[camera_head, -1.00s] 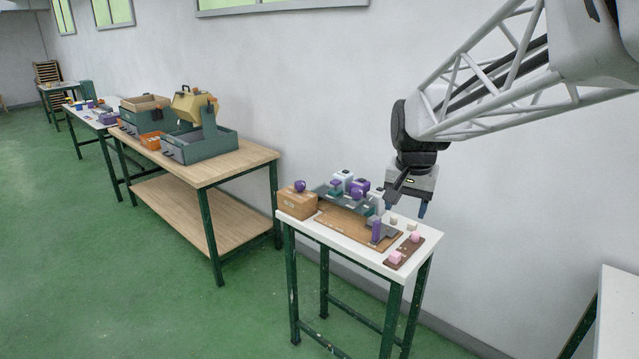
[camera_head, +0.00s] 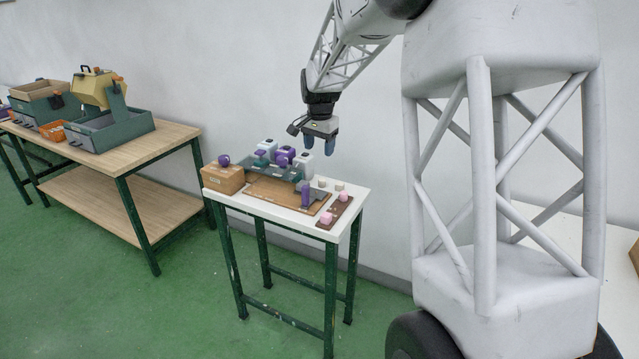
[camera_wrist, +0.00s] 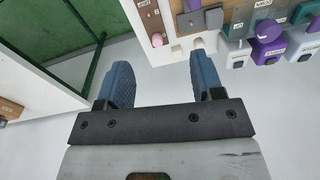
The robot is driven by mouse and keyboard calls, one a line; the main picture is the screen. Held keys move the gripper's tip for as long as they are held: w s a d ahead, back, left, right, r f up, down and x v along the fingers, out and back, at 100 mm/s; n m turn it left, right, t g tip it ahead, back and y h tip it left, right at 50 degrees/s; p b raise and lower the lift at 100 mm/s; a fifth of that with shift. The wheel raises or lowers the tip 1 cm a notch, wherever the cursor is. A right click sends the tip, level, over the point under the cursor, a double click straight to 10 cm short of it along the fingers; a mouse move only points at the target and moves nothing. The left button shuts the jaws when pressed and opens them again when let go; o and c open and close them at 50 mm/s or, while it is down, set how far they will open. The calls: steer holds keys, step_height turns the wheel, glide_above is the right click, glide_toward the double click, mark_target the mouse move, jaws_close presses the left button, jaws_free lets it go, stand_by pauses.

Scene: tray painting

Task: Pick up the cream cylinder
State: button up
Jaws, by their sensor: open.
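Two small cream pieces, a left one (camera_head: 322,182) and a right one (camera_head: 339,186), stand on the white table (camera_head: 237,203) near its back right edge. Both are too small here to tell which is the cylinder. In the wrist view two cream pieces, one (camera_wrist: 198,43) and another (camera_wrist: 177,52), show at the table edge, partly cropped by distance and angle. My gripper (camera_head: 319,148) is open and empty, fingers pointing down, above and behind these pieces. It also shows in the wrist view (camera_wrist: 160,62), with nothing between its fingers.
Left of the cream pieces are a grey block with a purple piece (camera_head: 305,195) and a brown board (camera_head: 268,193). Pink pieces (camera_head: 326,218) sit on a dark brown strip at right.

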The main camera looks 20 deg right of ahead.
steer(key=w+d+f+m, duration=0.2)
steer(key=w+d+f, duration=0.2)
steer(key=w+f, duration=0.55)
steer(key=m, duration=0.3)
glide_above(322, 180)
steer(key=shift+g, duration=0.4)
steer(key=f, duration=0.7)
steer(key=shift+d+f, duration=0.2)
steer(key=shift+f, duration=0.2)
steer(key=shift+f, duration=1.25)
steer(key=shift+f, duration=0.1)
steer(key=shift+w+a+f, duration=0.15)
steer(key=shift+f, duration=2.35)
steer(key=c, duration=1)
